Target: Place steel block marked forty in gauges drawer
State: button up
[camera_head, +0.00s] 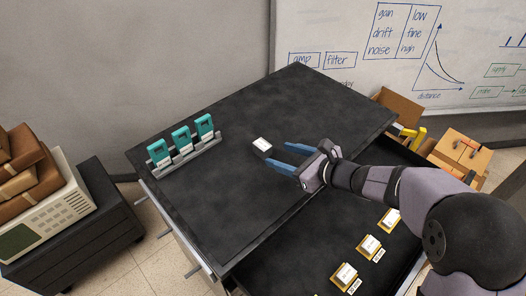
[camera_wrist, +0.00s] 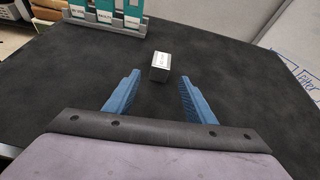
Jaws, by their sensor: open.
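A small steel block (camera_head: 262,145) with a pale, marked top sits on the black cabinet top. In the wrist view the block (camera_wrist: 160,67) lies just beyond the fingertips, roughly centred between them; its marking is too small to read. My gripper (camera_head: 278,158) is open, with its blue fingers pointing at the block and nothing between them. The gripper (camera_wrist: 158,80) also shows in the wrist view. An open drawer (camera_head: 300,262) at the front right holds several labelled blocks on yellow bases; its labels are not legible, and my arm covers part of it.
A dark side cabinet (camera_head: 105,205) with a beige instrument stands at the left. Cardboard boxes (camera_head: 462,150) stand at the right. The cabinet top around the block is clear.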

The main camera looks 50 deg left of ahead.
aim_at(268, 148)
jog(key=shift+a+m+y, duration=0.3)
jog(key=shift+a+m, duration=0.2)
jog(key=shift+a, duration=0.5)
jog(key=shift+x, duration=3.55)
grip_shut()
